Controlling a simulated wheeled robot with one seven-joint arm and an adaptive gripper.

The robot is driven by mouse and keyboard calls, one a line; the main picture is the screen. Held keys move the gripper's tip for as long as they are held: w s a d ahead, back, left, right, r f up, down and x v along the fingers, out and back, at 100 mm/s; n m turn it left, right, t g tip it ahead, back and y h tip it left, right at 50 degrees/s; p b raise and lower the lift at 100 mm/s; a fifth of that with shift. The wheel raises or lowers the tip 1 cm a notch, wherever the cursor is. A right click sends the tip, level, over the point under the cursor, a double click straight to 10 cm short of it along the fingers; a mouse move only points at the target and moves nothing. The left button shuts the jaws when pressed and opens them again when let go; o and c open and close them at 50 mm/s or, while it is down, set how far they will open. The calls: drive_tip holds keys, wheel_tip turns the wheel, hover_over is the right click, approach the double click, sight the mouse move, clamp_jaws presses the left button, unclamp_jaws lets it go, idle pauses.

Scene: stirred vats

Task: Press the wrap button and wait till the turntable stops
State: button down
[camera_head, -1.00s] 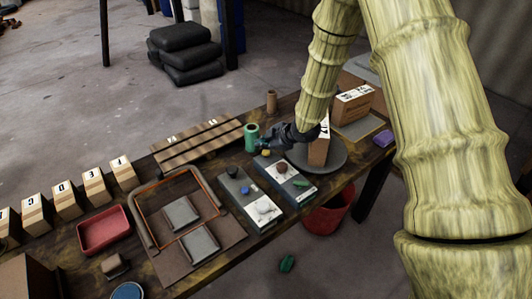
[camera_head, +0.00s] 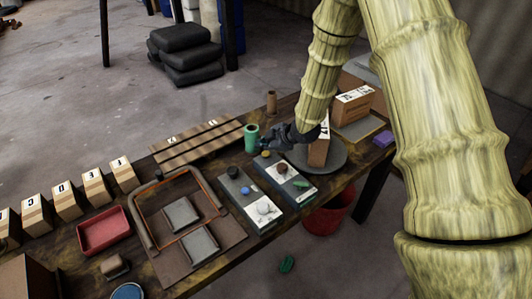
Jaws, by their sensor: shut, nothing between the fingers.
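My gripper (camera_head: 268,142) is shut and empty, a dark hand at the end of my arm. It hangs just above the far end of the right-hand control panel (camera_head: 300,190), close to a small yellow button (camera_head: 266,154). I cannot tell whether it touches that button. The panel also bears a dark red-brown knob (camera_head: 282,168) and a green button (camera_head: 301,184). No readable label shows which button is the wrap one. The round grey turntable (camera_head: 334,164) lies right of the panel. A cardboard box (camera_head: 318,153) stands on it, partly hidden behind my gripper and wrist.
A second panel (camera_head: 243,200) with black, blue and white buttons lies to the left. A green spool (camera_head: 251,138) stands beside my fingertips. Another box (camera_head: 354,102) and a purple block (camera_head: 383,139) are at the right. A red bin (camera_head: 326,218) stands below the table edge.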

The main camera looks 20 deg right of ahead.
drive_tip(key=shift+f, duration=0.1)
drive_tip(key=shift+f, duration=0.35)
drive_tip(key=shift+f+b, duration=0.5)
drive_tip(key=shift+f, duration=0.1)
idle(1.1)
drive_tip(key=shift+r, duration=0.1)
drive_tip(key=shift+r+p, duration=0.8)
drive_tip(key=shift+r, duration=0.15)
